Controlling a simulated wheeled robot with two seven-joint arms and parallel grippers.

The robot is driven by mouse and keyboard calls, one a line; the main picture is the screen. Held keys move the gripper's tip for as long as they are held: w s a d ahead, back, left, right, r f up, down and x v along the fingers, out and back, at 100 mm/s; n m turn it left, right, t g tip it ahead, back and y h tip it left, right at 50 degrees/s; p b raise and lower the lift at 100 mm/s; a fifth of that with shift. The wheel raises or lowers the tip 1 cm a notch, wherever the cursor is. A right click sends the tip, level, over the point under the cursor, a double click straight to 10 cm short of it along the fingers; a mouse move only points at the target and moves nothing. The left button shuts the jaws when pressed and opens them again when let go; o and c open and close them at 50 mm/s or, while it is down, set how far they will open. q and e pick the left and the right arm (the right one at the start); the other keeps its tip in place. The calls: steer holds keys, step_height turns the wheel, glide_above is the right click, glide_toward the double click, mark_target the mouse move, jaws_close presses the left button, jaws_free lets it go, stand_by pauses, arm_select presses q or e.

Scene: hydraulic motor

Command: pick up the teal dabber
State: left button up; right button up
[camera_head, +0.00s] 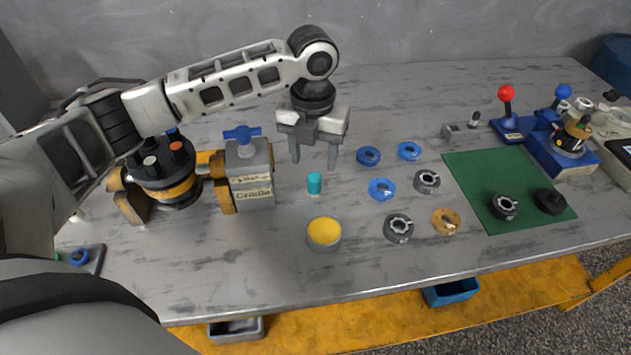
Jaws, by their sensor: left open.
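The teal dabber (314,183) is a small upright teal cylinder with a pale lower part. It stands on the grey table (270,270), left of the blue rings and above the yellow-filled tin in the picture. My left gripper (313,165) points down with its two fingers apart. Its fingertips show just above and behind the dabber in the picture, with nothing between them. I cannot tell the exact height of the fingertips over the table. My right gripper is not in view.
A round tin with yellow content (324,233) stands in front of the dabber. Blue rings (382,188), dark rings (398,227) and a green mat (480,170) lie to the right.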

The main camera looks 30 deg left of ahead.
mark_target(314, 176)
arm_select(q)
step_height(314, 176, down, 8)
steer(key=shift+w+f, duration=0.15)
steer(key=shift+f, duration=0.1)
steer(key=c, duration=1.1)
